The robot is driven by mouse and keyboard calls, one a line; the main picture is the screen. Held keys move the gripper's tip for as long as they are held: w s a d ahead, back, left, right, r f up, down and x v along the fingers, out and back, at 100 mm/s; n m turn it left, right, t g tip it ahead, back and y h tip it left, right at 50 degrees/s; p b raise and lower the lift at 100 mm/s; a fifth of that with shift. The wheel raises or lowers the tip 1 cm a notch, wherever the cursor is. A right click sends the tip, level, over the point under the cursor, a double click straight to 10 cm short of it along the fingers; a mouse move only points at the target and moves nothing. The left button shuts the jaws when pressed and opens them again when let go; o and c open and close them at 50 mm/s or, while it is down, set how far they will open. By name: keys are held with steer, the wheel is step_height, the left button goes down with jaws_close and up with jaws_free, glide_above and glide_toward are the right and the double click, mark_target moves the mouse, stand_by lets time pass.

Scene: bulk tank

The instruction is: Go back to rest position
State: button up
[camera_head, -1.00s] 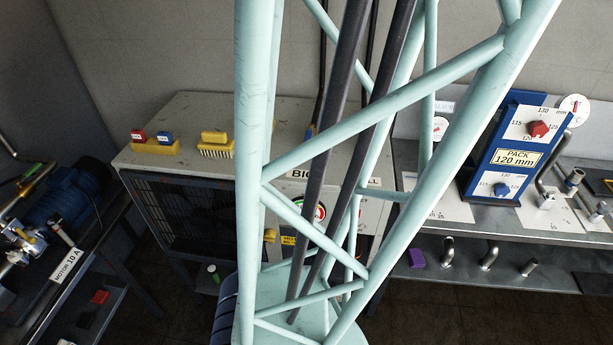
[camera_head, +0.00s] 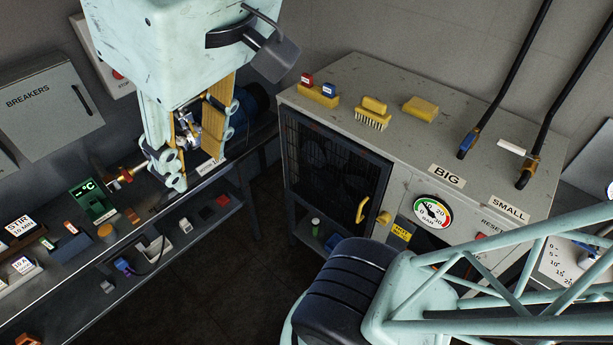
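My gripper (camera_head: 196,160) hangs at the upper left, below a pale green wrist housing. Its two fingers with tan pads point down and stand apart, and I see nothing held between them. Silver fittings show in the gap; they look like part of the bench equipment behind. The blue motor (camera_head: 246,108) is partly hidden behind the gripper. My lattice arm link crosses the lower right.
A left bench (camera_head: 150,205) carries labelled blocks and a green display (camera_head: 92,203). The breakers box (camera_head: 48,105) is behind.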

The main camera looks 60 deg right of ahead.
steer(key=shift+s+f, duration=0.6)
steer(key=shift+f, duration=0.15)
steer(key=shift+w, duration=0.1)
step_height(320, 180, down, 5)
steer(key=b, duration=0.5)
steer(key=shift+f, duration=0.1)
steer(key=shift+w, duration=0.1)
